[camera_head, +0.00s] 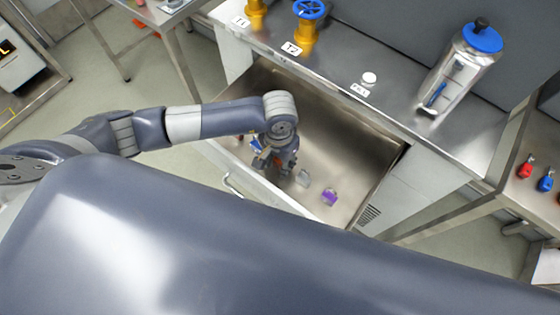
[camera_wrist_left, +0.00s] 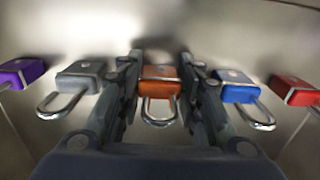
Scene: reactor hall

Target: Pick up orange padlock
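The orange padlock (camera_wrist_left: 160,80) lies in the middle of the left wrist view, its silver shackle pointing towards my gripper. My left gripper (camera_wrist_left: 161,75) reaches down over it, with one finger on each side. The fingers are spread, and the gaps beside the padlock look very small. I cannot tell whether they touch it. In the head view my left gripper (camera_head: 274,162) is down inside the open drawer, and the orange padlock is hidden there. My right gripper is not in view.
A grey padlock (camera_wrist_left: 80,77) and a blue padlock (camera_wrist_left: 237,86) flank the fingers closely. A purple padlock (camera_wrist_left: 20,72) and a red padlock (camera_wrist_left: 296,90) lie farther out. The metal drawer (camera_head: 350,150) has bare floor towards the back and right, below the counter (camera_head: 390,95).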

